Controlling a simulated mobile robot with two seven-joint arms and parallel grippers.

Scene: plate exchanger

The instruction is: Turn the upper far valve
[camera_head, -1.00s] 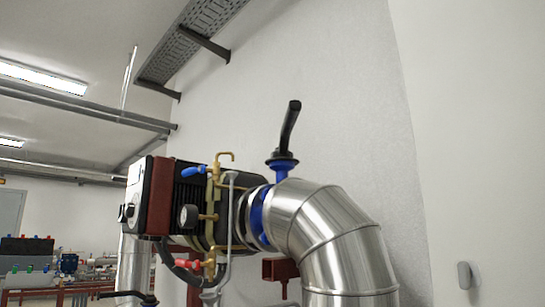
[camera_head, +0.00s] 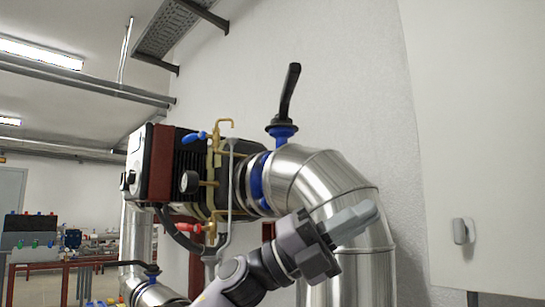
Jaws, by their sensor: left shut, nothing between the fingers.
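The upper valve has a black lever handle (camera_head: 289,92) that stands steeply up, tilted a little to the right at its top. Its blue base (camera_head: 282,134) sits on top of the silver pipe elbow (camera_head: 322,180). A lower valve with a black lever (camera_head: 138,264) lying near level shows at the lower left. I cannot tell from the picture how far either valve is turned. My left gripper (camera_head: 366,212) is shut and empty, in front of the elbow, below and to the right of the upper valve and apart from its handle. My right gripper is out of view.
A white wall (camera_head: 350,90) is behind. A pale cabinet door (camera_head: 480,130) stands at right. Space around the upper lever looks clear.

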